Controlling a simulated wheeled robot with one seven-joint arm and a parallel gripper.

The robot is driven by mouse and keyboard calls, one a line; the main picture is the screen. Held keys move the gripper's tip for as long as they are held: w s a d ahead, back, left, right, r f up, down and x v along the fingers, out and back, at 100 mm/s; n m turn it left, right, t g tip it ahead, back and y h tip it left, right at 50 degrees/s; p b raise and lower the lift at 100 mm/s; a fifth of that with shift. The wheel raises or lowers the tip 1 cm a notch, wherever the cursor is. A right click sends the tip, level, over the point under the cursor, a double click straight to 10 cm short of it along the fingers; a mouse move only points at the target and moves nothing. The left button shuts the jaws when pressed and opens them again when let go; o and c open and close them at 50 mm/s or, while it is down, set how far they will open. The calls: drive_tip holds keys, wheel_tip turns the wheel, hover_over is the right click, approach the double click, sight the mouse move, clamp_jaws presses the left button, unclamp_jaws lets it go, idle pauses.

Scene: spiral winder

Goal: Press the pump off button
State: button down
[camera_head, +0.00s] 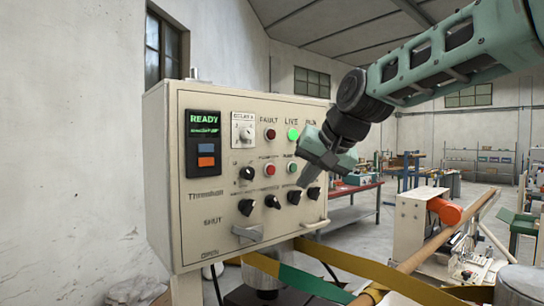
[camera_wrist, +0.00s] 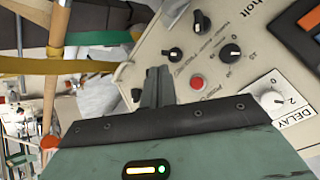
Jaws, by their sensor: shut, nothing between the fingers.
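The control panel (camera_head: 215,240) is a beige box with lamps, knobs and buttons. In its middle row are a red button (camera_head: 269,169) and a green button (camera_head: 292,167); their labels are too small to read surely. The red button also shows in the wrist view (camera_wrist: 197,83), with a blurred label beside it. My gripper (camera_head: 304,181) is shut and empty in front of the panel's right side. In the wrist view its fingertips (camera_wrist: 157,74) lie left of the red button, apart from it in the picture. The green button is not visible in the wrist view. Contact cannot be told.
Several black knobs (camera_head: 246,207) sit below the buttons. A white DELAY knob (camera_head: 244,133), a red lamp (camera_head: 270,134) and a lit green lamp (camera_head: 293,134) are above. A display (camera_head: 203,122) reads READY. A yellow-green belt (camera_head: 350,262) passes below right.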

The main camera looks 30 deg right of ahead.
sight(271, 170)
drive_tip(key=shift+w+d+r, duration=0.1)
drive_tip(key=shift+d+r, duration=0.45)
drive_tip(key=shift+r, duration=0.1)
drive_tip(key=shift+w+a+p, duration=0.3)
drive_tip(key=shift+w+p, duration=0.25)
drive_tip(key=shift+w, duration=0.9)
drive_tip(key=shift+w+a+p, duration=0.3)
drive_tip(key=shift+w+p, duration=0.25)
drive_tip(key=shift+w, duration=0.85)
drive_tip(key=shift+w+a+p, duration=0.3)
drive_tip(key=shift+w+p, duration=0.25)
drive_tip(key=shift+w, duration=0.9)
drive_tip(key=shift+w, duration=0.15)
drive_tip(key=shift+w, duration=0.25)
drive_tip(key=shift+w+a, duration=0.1)
drive_tip(key=shift+w, duration=0.2)
drive_tip(key=shift+s, duration=0.7)
